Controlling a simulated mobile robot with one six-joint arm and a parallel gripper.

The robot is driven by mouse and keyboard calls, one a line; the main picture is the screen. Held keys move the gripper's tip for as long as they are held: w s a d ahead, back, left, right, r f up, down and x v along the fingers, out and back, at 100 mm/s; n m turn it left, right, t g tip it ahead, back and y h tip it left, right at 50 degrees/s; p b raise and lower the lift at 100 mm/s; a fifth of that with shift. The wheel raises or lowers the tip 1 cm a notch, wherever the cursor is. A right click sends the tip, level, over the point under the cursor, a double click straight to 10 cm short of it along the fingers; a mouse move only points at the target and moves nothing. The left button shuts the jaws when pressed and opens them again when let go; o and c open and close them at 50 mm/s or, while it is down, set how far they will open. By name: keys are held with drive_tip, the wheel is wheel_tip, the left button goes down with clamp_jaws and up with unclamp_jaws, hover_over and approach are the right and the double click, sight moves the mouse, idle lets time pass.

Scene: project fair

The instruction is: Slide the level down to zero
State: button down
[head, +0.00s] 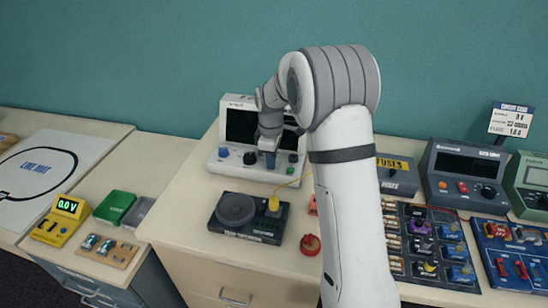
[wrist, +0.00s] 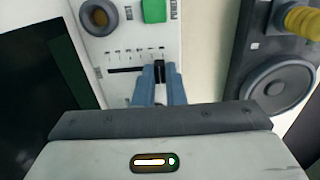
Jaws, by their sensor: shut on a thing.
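A white instrument (head: 228,163) with a dark screen stands on the bench against the wall in the head view. Its front panel (wrist: 120,40) fills the upper middle of the wrist view. A dark straight slot (wrist: 122,70) with scale marks runs across this panel. The small black slider knob (wrist: 160,66) is near the right end of the visible slot. My gripper (wrist: 160,78) is shut on the knob, with a blue finger on each side. In the head view my gripper (head: 269,157) is at the panel's front and hides the slider.
A green button (wrist: 154,10) and a round knob (wrist: 96,18) sit close above the slot. A black speaker box (head: 245,215) with a yellow plug (head: 273,206) stands in front of the instrument. A red round object (head: 310,245) lies to its right, with component boards beyond my arm.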

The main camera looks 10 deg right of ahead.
drive_tip(key=shift+s+a, duration=0.2)
drive_tip(key=shift+s, duration=0.2)
drive_tip(key=c, duration=1.5)
unclamp_jaws()
drive_tip(key=shift+r, duration=3.9)
